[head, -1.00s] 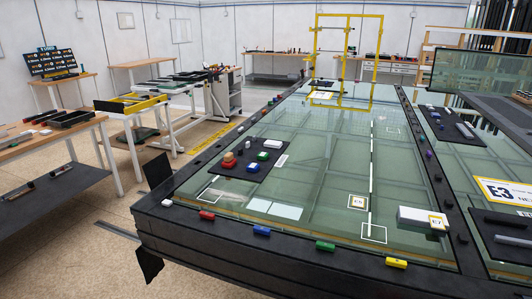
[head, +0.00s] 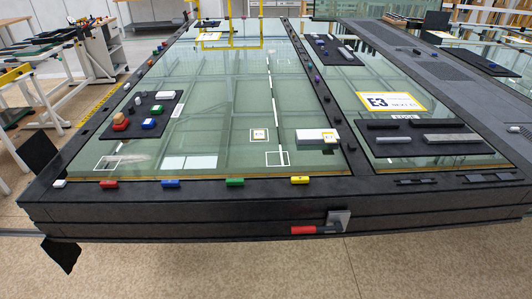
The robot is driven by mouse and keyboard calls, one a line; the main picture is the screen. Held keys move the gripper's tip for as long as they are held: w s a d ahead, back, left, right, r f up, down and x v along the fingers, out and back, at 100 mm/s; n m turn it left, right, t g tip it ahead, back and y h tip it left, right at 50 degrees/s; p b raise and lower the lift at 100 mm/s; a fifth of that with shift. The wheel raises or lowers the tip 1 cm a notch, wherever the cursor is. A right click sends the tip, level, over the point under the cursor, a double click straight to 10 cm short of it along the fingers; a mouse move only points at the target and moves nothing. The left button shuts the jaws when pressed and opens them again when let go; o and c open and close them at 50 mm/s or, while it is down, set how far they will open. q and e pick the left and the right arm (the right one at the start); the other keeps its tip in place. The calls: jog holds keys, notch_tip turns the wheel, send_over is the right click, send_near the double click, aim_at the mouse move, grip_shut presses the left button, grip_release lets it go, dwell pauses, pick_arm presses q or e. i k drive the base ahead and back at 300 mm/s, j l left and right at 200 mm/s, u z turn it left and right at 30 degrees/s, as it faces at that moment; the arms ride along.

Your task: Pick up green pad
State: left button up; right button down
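A small green block (head: 235,182) sits on the dark front rim of the glass-topped table, between a blue block (head: 171,184) and a yellow block (head: 300,180). A second, smaller green piece (head: 157,109) lies on a black mat (head: 139,123) at the left of the glass. I cannot tell for sure which of the two is the green pad. Neither of my grippers shows in the head view.
A red block (head: 108,185) and a white block (head: 60,184) sit further left on the front rim. A red handle (head: 304,230) projects from the table's front side. A sign marked E3 (head: 391,102) lies on the right pane. Floor in front is clear.

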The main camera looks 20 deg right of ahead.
aim_at(155, 109)
jog(key=u, duration=0.55)
jog(key=i+j+u, duration=0.2)
jog(key=i+u, duration=0.2)
jog(key=i+j+u, duration=0.1)
jog(key=i+u, duration=0.7)
jog(key=i+j+u, duration=0.25)
jog(key=i, duration=0.6)
jog(key=i+l+u, duration=0.25)
jog(key=i, duration=0.6)
jog(key=i+z, duration=0.25)
jog(key=z, duration=0.15)
jog(key=i+z, duration=0.5)
jog(key=z, duration=0.25)
jog(key=i+j+z, duration=0.2)
jog(key=z, duration=0.15)
jog(key=i+l+z, duration=0.2)
jog(key=i+z, duration=0.75)
jog(key=i+u, duration=0.2)
jog(key=i, duration=0.75)
jog(key=i+u, duration=0.2)
jog(key=i, duration=0.75)
jog(key=i+z, duration=0.15)
jog(key=z, duration=0.25)
jog(key=i+z, duration=0.15)
jog(key=z, duration=0.2)
jog(key=i+j+z, duration=0.15)
jog(key=z, duration=0.25)
jog(key=i+j+z, duration=0.15)
jog(key=z, duration=0.25)
